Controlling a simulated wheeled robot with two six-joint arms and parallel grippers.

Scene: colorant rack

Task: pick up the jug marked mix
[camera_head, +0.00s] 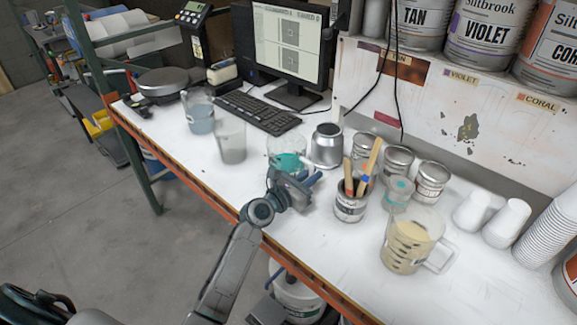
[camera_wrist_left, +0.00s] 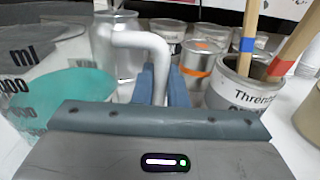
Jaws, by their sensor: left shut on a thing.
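A clear jug with teal contents (camera_head: 287,158) stands on the white bench just beyond my left gripper (camera_head: 308,184) in the head view. In the left wrist view the jug (camera_wrist_left: 60,100) fills the left side, and part of its "ml" scale shows. Its pale handle (camera_wrist_left: 148,42) runs down between the blue fingers of my left gripper (camera_wrist_left: 162,84), which is shut on it. I see no legible "mix" mark on it; the gripper hides part of it. Other jugs hold blue (camera_head: 201,120), grey (camera_head: 231,145) and cream (camera_head: 408,245) contents. My right gripper is not in view.
A can of stir sticks (camera_head: 350,205) stands close right of the gripper; it also shows in the wrist view (camera_wrist_left: 240,92). A metal canister (camera_head: 327,147) and small tins (camera_head: 397,162) stand behind. A keyboard (camera_head: 258,110) lies further back. The bench's orange front edge (camera_head: 190,178) is near.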

